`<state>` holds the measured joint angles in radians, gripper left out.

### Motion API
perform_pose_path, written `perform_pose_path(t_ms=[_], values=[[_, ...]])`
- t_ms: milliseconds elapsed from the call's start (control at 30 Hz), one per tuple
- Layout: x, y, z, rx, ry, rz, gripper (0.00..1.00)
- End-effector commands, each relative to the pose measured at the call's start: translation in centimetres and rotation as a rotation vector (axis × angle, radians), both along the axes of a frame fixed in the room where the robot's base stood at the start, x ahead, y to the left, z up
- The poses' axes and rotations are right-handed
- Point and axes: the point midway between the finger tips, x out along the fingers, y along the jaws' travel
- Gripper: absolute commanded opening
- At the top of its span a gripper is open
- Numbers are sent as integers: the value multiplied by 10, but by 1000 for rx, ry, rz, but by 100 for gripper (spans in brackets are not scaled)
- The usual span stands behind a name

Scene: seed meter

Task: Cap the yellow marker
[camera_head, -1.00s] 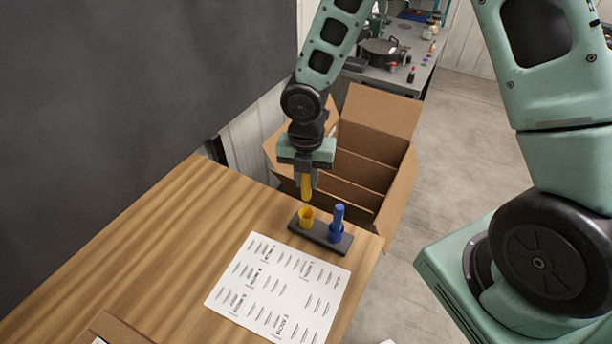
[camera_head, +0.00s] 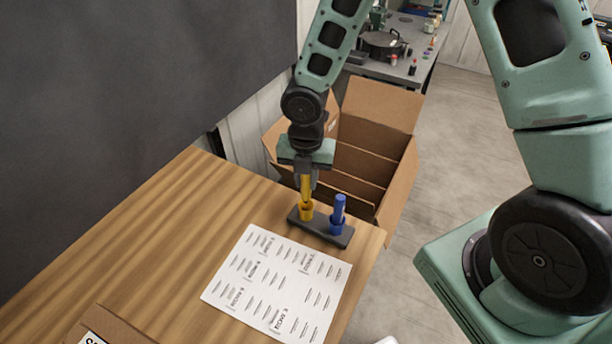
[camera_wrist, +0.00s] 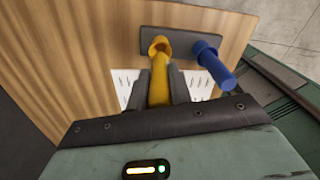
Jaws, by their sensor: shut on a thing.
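My gripper (camera_head: 306,184) is shut on the yellow marker (camera_head: 306,187), which points down. In the head view the marker's lower end meets the yellow cap (camera_head: 306,212) in the dark holder (camera_head: 327,234); how deep it sits is hard to tell. In the wrist view the marker (camera_wrist: 160,85) runs between the two fingers (camera_wrist: 160,88) toward the cap (camera_wrist: 160,46), whose opening still shows around the tip. A blue marker (camera_head: 338,207) stands in the holder's other cap, to the right of the yellow one.
A printed white sheet (camera_head: 275,285) lies on the wooden table (camera_head: 150,245) in front of the holder. An open cardboard box (camera_head: 395,160) stands beyond the table's edge. A box corner (camera_head: 115,328) shows at bottom left. The table's left part is clear.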

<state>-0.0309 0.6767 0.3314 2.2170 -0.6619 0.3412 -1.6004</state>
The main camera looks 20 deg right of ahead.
Motion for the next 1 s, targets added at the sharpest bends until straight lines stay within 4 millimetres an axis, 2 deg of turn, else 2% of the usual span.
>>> perform_pose_path(t_ms=[1000], values=[[0,0,-14,0,0,1,0]])
